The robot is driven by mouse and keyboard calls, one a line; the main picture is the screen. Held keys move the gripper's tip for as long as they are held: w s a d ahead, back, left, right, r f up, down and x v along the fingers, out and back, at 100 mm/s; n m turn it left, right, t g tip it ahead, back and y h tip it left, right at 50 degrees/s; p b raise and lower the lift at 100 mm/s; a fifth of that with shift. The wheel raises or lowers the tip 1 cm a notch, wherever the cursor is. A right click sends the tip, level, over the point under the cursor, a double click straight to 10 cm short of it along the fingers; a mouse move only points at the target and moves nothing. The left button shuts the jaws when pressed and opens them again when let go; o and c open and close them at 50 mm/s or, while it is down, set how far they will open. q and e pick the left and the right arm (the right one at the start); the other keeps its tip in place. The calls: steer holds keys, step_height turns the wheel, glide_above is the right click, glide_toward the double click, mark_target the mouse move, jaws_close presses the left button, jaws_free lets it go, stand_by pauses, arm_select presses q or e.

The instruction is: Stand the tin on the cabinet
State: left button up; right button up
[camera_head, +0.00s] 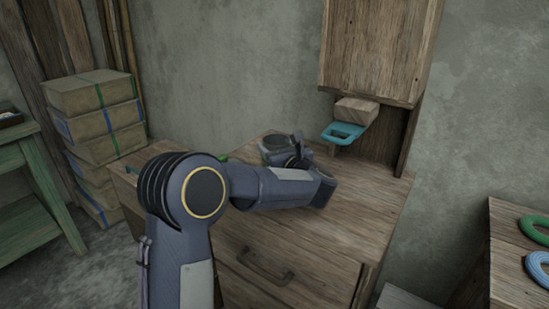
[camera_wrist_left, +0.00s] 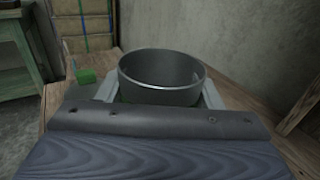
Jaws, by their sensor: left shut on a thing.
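The tin (camera_wrist_left: 160,82) is a grey, open-topped round can, upright between the pale fingers of my left gripper (camera_wrist_left: 162,100) in the left wrist view. In the head view the tin (camera_head: 273,143) shows small near the back of the wooden cabinet top (camera_head: 350,215), partly hidden by my left gripper (camera_head: 283,152). My left gripper is shut on the tin. The tin is over or on the cabinet top; I cannot tell whether its base touches the wood. My right gripper is not in view.
A teal handled thing (camera_head: 343,132) and a wooden block (camera_head: 356,111) are at the upright wooden panel (camera_head: 377,50). A small green thing (camera_wrist_left: 87,76) lies left of the tin. Stacked boxes (camera_head: 97,135) stand left. The cabinet top's front right is clear.

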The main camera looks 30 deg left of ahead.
arm_select(q)
steer(key=shift+w+a+f+b, duration=0.1)
steer(key=shift+a+f+b, duration=0.15)
steer(key=shift+f, duration=0.65)
steer(key=shift+w+a+f+b, duration=0.1)
steer(key=shift+f+b, duration=0.2)
steer(key=shift+f, duration=0.55)
steer(key=shift+f, duration=0.1)
steer(key=shift+f+b, duration=0.1)
steer(key=shift+b, duration=0.2)
steer(key=o, duration=1)
steer(key=shift+c, duration=0.2)
